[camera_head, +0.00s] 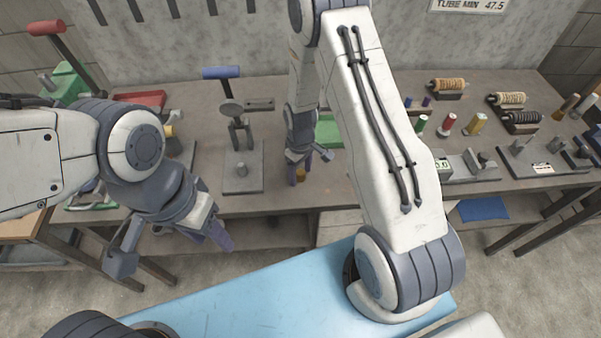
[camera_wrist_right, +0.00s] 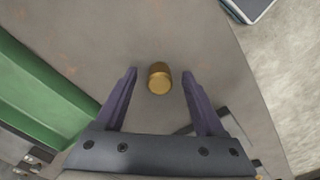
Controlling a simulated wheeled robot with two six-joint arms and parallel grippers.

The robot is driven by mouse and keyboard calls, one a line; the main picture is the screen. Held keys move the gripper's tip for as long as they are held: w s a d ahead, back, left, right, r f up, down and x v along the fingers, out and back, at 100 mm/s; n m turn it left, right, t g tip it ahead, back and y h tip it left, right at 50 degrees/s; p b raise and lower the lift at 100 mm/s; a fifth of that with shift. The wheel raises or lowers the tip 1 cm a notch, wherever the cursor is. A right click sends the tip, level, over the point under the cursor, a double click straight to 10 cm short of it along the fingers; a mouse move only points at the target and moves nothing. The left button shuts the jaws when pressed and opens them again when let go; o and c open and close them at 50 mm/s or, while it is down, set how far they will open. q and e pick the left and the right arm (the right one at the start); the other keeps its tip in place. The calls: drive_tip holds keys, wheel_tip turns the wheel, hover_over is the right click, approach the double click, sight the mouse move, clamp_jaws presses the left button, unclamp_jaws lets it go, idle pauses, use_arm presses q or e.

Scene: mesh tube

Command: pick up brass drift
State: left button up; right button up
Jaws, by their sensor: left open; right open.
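The brass drift (camera_wrist_right: 159,78) is a short golden-brown cylinder standing on the grey workbench. In the right wrist view it lies between and just beyond the two purple fingertips of my right gripper (camera_wrist_right: 159,76). The fingers are apart and do not touch it. In the head view the drift (camera_head: 300,175) shows as a small brass spot beside my right gripper (camera_head: 297,172), near the front edge of the bench. My left gripper (camera_head: 222,238) is open and empty in front of the bench, left of the middle.
A green tray (camera_head: 328,131) sits behind my right gripper; its green side (camera_wrist_right: 45,100) fills the left of the wrist view. A grey press with a blue handle (camera_head: 221,72) stands to the left. Spools (camera_head: 447,84) and fixtures (camera_head: 545,155) crowd the right of the bench.

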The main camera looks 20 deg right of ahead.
clamp_jaws()
drive_tip(key=shift+r, duration=0.1)
